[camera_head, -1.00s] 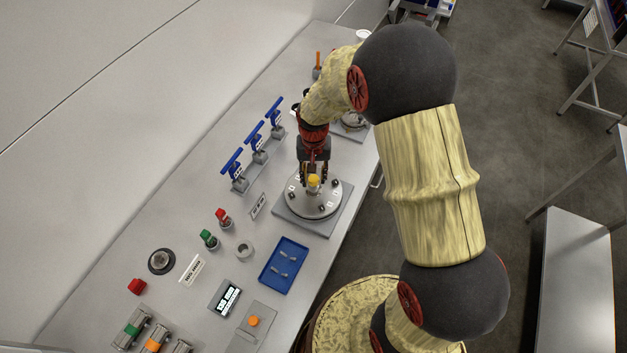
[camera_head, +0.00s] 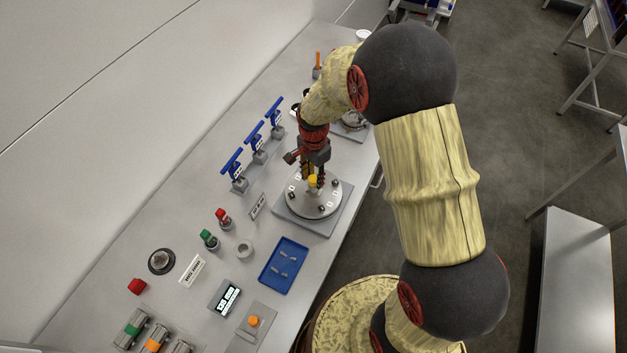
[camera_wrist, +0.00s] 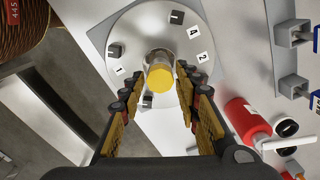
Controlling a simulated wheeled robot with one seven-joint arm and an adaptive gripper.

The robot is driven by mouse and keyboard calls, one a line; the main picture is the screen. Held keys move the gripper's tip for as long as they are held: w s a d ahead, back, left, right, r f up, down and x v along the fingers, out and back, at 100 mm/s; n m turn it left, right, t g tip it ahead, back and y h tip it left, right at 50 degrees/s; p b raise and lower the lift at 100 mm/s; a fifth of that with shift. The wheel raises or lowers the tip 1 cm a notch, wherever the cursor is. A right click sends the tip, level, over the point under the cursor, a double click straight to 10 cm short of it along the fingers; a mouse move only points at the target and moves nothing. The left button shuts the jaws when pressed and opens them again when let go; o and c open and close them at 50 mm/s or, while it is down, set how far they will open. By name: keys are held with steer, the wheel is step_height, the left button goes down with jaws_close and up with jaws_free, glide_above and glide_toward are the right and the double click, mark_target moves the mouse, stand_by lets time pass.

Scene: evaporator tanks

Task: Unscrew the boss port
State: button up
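The boss port is a metal stub with a yellow top (camera_head: 313,181), standing upright in the middle of a round grey plate (camera_head: 322,207). In the wrist view the yellow top (camera_wrist: 160,78) and its metal stub show between my fingers. My gripper (camera_head: 313,173) points down over it from above. In the wrist view my gripper (camera_wrist: 160,88) is open. There is a gap between the left finger and the top, and the right finger is close to it; I cannot tell whether it touches. Numbered labels and small dark blocks ring the plate.
Blue-handled valves (camera_head: 256,141) stand left of the plate. Red (camera_head: 222,216) and green (camera_head: 208,238) knobbed parts, a metal ring (camera_head: 244,250) and a blue tray (camera_head: 284,265) with small parts lie nearer. A red cylinder (camera_wrist: 246,121) shows right in the wrist view.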

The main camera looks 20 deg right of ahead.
steer(key=m, duration=1)
steer(key=c, duration=0.3)
jaws_close()
stand_by(0.4)
steer(key=n, duration=0.4)
steer(key=shift+n, duration=0.6)
